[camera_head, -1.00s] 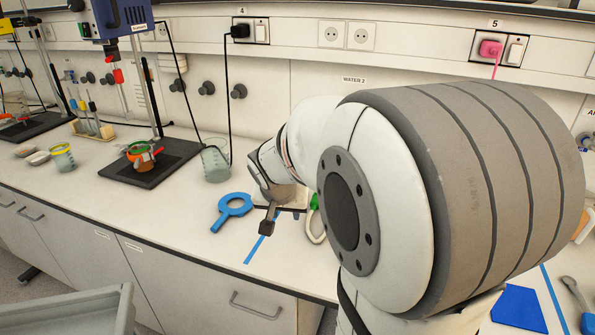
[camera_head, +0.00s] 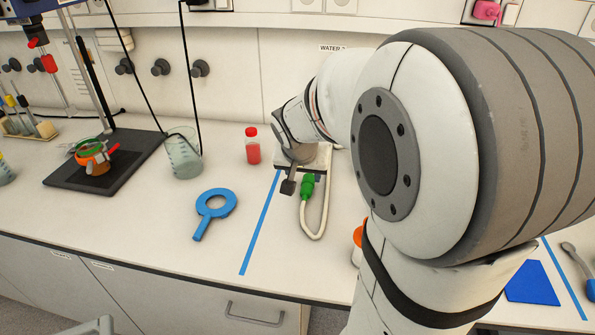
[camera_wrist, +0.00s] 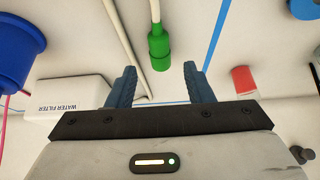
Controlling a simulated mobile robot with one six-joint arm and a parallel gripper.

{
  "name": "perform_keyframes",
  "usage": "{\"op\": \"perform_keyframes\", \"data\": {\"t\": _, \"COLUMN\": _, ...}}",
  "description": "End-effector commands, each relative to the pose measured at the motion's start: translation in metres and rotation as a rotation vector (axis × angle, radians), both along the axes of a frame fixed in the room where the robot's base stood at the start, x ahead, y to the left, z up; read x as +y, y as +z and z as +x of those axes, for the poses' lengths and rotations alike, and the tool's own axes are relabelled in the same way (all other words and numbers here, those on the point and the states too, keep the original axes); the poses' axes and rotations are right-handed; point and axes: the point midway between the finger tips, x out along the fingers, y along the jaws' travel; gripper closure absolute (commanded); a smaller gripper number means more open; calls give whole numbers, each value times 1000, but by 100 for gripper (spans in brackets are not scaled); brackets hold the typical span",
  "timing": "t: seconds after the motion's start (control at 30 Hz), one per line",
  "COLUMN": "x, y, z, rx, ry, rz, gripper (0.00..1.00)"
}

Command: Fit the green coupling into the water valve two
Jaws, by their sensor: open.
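The green coupling (camera_head: 307,188) sits on the end of a white hose that loops on the bench, right of a blue tape line. It also shows in the wrist view (camera_wrist: 159,52), ahead of the gap between my fingers. My gripper (camera_head: 301,178) is beside and partly over the coupling in the head view. In the wrist view my gripper (camera_wrist: 158,84) is open, with nothing between its fingertips. A "WATER 2" label (camera_head: 333,48) shows on the wall panel. Any valve below it is hidden behind my arm.
A blue ring tool (camera_head: 216,204) lies left of the tape. A red-filled bottle (camera_head: 252,147) and a glass beaker (camera_head: 183,156) stand behind it. The wrist view shows a white "WATER FILTER" box (camera_wrist: 68,94) and a blue container (camera_wrist: 25,50). The front left bench is clear.

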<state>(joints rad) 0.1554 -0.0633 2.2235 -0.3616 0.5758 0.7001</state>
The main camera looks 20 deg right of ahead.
Motion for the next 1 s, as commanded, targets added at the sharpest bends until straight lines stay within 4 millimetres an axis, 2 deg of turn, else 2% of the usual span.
{"op": "perform_keyframes", "data": {"t": 0.17, "x": -1, "y": -6, "z": 2, "rx": 0, "ry": 0, "rz": 0, "gripper": 40}}
{"op": "perform_keyframes", "data": {"t": 0.63, "x": -17, "y": -65, "z": 25, "rx": 0, "ry": 0, "rz": 0, "gripper": 40}}
{"op": "perform_keyframes", "data": {"t": 0.8, "x": -21, "y": -77, "z": 31, "rx": -1, "ry": 0, "rz": -1, "gripper": 40}}
{"op": "perform_keyframes", "data": {"t": 1.0, "x": -23, "y": -81, "z": 34, "rx": 0, "ry": 0, "rz": 0, "gripper": 40}}
